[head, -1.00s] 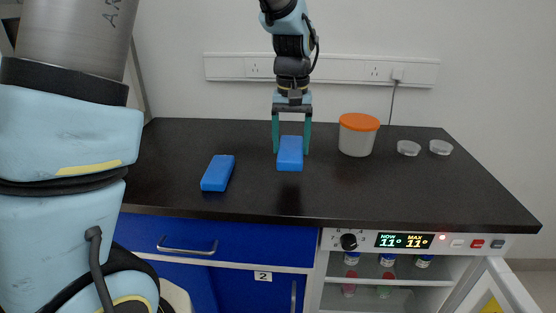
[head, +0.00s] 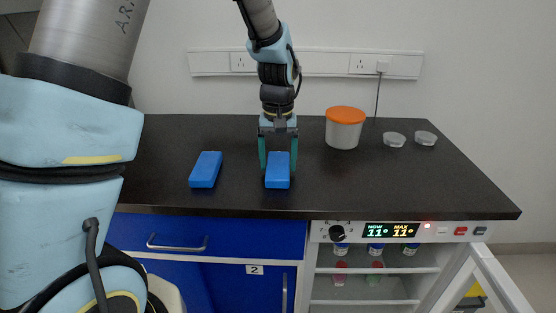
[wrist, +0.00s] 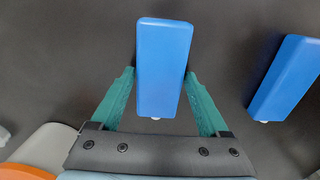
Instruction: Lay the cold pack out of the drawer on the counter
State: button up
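A blue cold pack (head: 278,170) is between the fingers of my gripper (head: 278,158) at the middle of the counter (head: 400,185). It looks to be at counter level, lying flat. The blue drawer (head: 225,242) under the counter appears shut.
A tub with an orange lid (head: 345,130) and two small clear dishes (head: 394,139) stand at the back right. A lit cabinet with its display (head: 390,230) is under the counter, its door (head: 485,270) open. The counter's right front is clear.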

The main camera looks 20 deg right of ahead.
aim_at(278, 164)
jog(key=shift+o, duration=1.4)
notch_tip(278, 164, up, 12)
jog(key=shift+r+b, duration=0.2)
jog(key=shift+b, duration=0.25)
jog(key=a+f+n, duration=0.1)
jog(key=a+f, duration=0.1)
jog(key=a, duration=0.5)
jog(key=a+f+n, duration=0.1)
jog(key=a+f, duration=0.1)
jog(key=a, duration=0.6)
jog(key=w+a+f+t, duration=0.1)
jog(key=a+f, duration=0.1)
jog(key=a, duration=0.6)
jog(key=shift+a+f+n, duration=0.2)
jog(key=shift+f+n, duration=0.15)
jog(key=shift+n, duration=0.05)
jog(key=s+a+f+n, duration=0.1)
jog(key=s+a+f, duration=0.1)
jog(key=s+a, duration=0.2)
jog(key=a, duration=0.3)
jog(key=shift+f+t, duration=0.2)
jog(key=shift+t, duration=0.1)
jog(key=shift+w+a, duration=0.1)
